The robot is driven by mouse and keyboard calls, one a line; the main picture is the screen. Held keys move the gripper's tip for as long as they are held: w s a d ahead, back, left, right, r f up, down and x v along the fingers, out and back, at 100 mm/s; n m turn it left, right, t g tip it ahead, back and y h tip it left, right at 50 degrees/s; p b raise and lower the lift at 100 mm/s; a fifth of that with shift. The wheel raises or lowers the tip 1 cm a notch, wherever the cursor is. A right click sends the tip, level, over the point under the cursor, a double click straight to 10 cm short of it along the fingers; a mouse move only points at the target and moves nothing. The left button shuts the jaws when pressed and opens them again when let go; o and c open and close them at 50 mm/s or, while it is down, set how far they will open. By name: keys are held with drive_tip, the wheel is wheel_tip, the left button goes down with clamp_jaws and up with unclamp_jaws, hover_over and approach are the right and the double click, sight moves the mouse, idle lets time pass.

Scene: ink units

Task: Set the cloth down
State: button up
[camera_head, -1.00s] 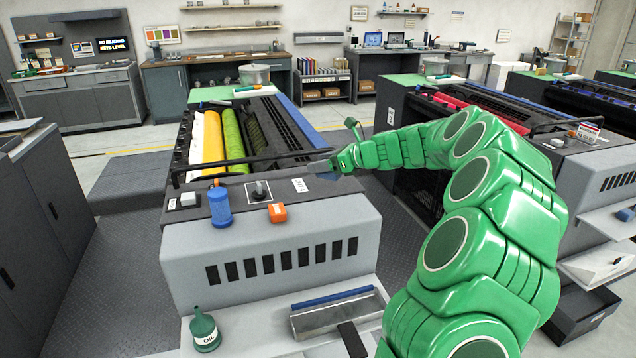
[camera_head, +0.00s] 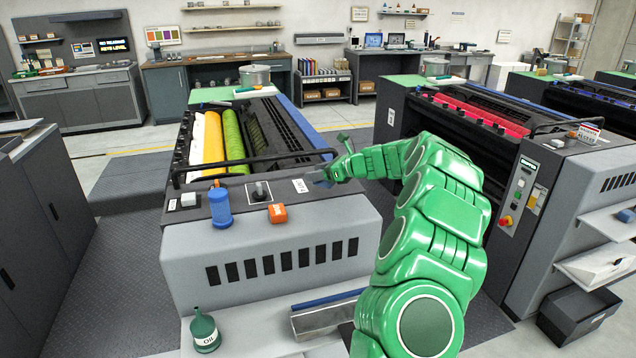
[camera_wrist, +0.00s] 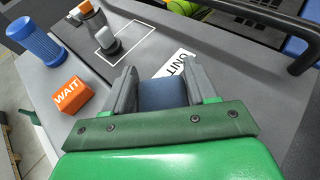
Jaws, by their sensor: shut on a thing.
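My gripper (camera_head: 328,175) is at the right end of the near press unit's grey top, close to the white UNIT label (camera_head: 300,186). In the wrist view, my gripper (camera_wrist: 164,88) is shut on a dark blue cloth (camera_wrist: 162,95), which shows as a small folded piece between the two grey fingers. The cloth (camera_head: 318,181) is partly hidden by the gripper in the head view. It is over or close to the grey top; I cannot tell whether it touches.
On the press top are an orange WAIT block (camera_head: 277,213), a blue cylinder (camera_head: 220,208), a lever (camera_head: 261,190) within a white outline and a dark rail (camera_head: 250,160). A green OIL can (camera_head: 205,330) stands on the lower ledge. The top's front right part looks clear.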

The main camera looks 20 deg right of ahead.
drive_tip(key=shift+w+f, duration=0.4)
drive_tip(key=shift+f, duration=0.1)
drive_tip(key=shift+d+f, duration=0.1)
drive_tip(key=shift+f, duration=1.3)
drive_tip(key=shift+f, duration=0.1)
drive_tip(key=o, duration=1)
